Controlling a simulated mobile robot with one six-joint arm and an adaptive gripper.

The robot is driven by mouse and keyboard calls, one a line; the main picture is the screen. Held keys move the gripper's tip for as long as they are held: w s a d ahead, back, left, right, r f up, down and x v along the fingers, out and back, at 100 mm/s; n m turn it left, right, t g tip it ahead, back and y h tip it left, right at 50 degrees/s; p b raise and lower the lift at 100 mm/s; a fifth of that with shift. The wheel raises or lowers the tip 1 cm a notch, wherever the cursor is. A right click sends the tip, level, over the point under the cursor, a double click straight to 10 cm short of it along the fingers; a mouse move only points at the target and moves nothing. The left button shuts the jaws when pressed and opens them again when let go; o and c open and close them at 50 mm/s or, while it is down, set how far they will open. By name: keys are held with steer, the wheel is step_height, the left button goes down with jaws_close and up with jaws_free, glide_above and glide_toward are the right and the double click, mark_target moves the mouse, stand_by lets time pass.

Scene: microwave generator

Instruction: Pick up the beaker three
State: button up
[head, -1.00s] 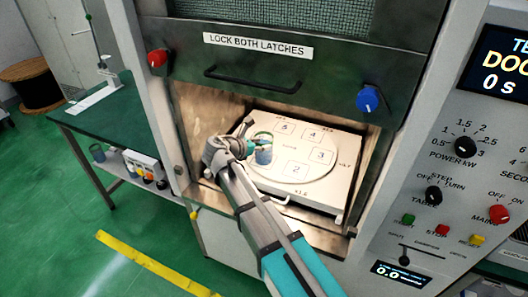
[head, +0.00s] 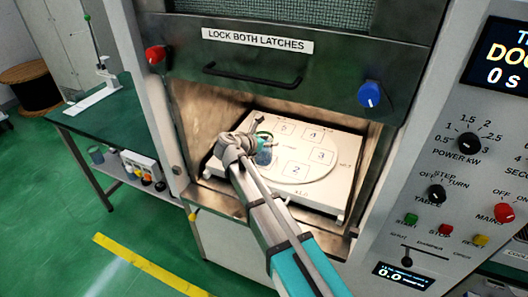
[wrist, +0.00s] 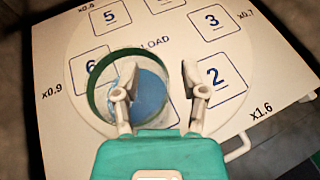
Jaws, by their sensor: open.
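A clear beaker with a green rim and blue liquid stands on the white round turntable (head: 318,172) inside the open chamber. In the wrist view the beaker (wrist: 150,95) stands near the pads marked 6 and 2, and I see no number on it. It also shows in the head view (head: 264,157), partly behind my gripper. My gripper (wrist: 158,84) is open. In the wrist view its left finger overlaps the beaker's mouth, and its right finger is outside the rim to the right. I cannot tell whether the left finger is inside the beaker or above it.
The chamber's side walls and the raised door (head: 255,75) frame my arm. A control panel (head: 450,190) stands to the right. The turntable's other visible pads are empty.

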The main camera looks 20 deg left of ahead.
jaws_close()
stand_by(0.3)
steer(key=shift+r, duration=0.15)
stand_by(0.3)
step_height(320, 180, up, 10)
steer(key=p, duration=1)
stand_by(0.6)
